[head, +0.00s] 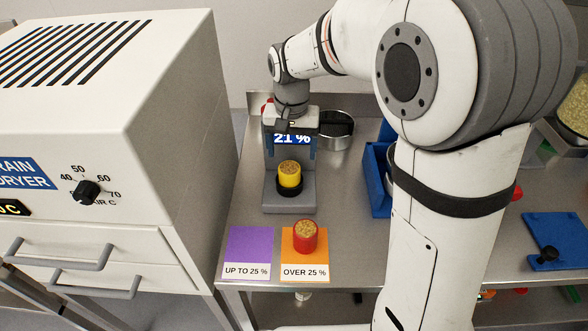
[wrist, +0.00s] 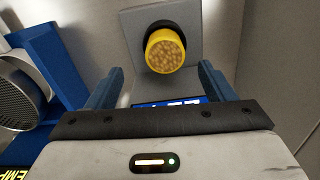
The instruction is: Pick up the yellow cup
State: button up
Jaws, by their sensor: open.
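The yellow cup (head: 289,174), filled with grain, stands upright in the black holder (head: 289,188) of a grey meter (head: 290,203). In the wrist view the yellow cup (wrist: 165,52) lies just past my fingertips, between their lines. My gripper (head: 291,152) is behind and above the cup, in front of the meter's display (head: 291,139), which reads 21 %. In the wrist view my gripper (wrist: 160,82) has its two blue fingers wide apart with nothing between them.
A red grain-filled cup (head: 305,237) stands on the orange "OVER 25 %" card (head: 291,258). The purple "UP TO 25 %" card (head: 249,245) beside it is bare. A white grain dryer (head: 150,120) is at left. A blue bin (head: 377,180) and a metal pan (head: 336,142) are to the right.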

aim_at(289, 168)
jog(key=f, duration=0.2)
jog(key=f+p, duration=0.1)
jog(key=f, duration=0.5)
jog(key=shift+w+a, duration=0.1)
jog(key=shift+a, duration=0.25)
jog(key=shift+r, duration=0.1)
jog(key=shift+c, duration=0.3)
jog(key=c, duration=1.2)
jog(key=shift+o, duration=0.2)
jog(key=shift+r, duration=0.1)
